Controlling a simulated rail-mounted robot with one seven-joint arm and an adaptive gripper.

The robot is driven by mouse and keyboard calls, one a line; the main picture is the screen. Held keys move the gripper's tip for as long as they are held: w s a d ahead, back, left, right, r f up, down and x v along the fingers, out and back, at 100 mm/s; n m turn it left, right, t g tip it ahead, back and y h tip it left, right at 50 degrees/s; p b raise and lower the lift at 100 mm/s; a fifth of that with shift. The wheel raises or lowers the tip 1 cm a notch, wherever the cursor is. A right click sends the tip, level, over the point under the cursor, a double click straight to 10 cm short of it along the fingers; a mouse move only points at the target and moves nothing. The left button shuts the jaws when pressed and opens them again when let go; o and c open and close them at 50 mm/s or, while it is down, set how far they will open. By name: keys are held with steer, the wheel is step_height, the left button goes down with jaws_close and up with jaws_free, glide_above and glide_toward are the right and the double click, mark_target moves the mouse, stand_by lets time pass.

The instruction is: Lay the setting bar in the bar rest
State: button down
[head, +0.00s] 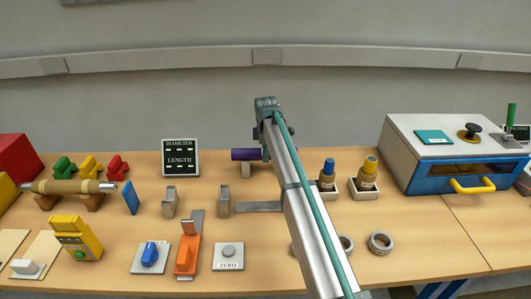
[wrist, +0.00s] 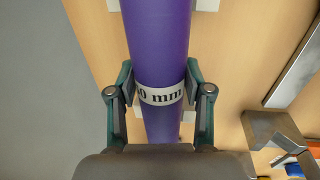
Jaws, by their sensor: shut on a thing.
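My gripper (wrist: 158,92) is shut on the bar, one finger on each side at the white band. The bar rest shows as a pale support (head: 246,171) under the bar in the head view and as white pieces beside the bar in the wrist view (wrist: 207,5). I cannot tell whether the bar touches the rest. My arm hides the gripper in the head view.
A display marked DIAMETER and LENGTH (head: 180,158) stands left of the bar. Grey metal blocks (head: 170,202) and a flat grey strip (head: 258,207) lie nearer the front. Two bottle-like pieces in white holders (head: 364,176) and a blue-fronted box (head: 455,165) stand to the right.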

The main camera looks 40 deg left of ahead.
steer(key=shift+f, duration=0.2)
steer(key=shift+c, duration=1.9)
jaws_free()
step_height(320, 180, up, 12)
steer(key=s+d, duration=0.1)
steer(key=shift+s+d, duration=0.15)
steer(key=shift+s, duration=0.1)
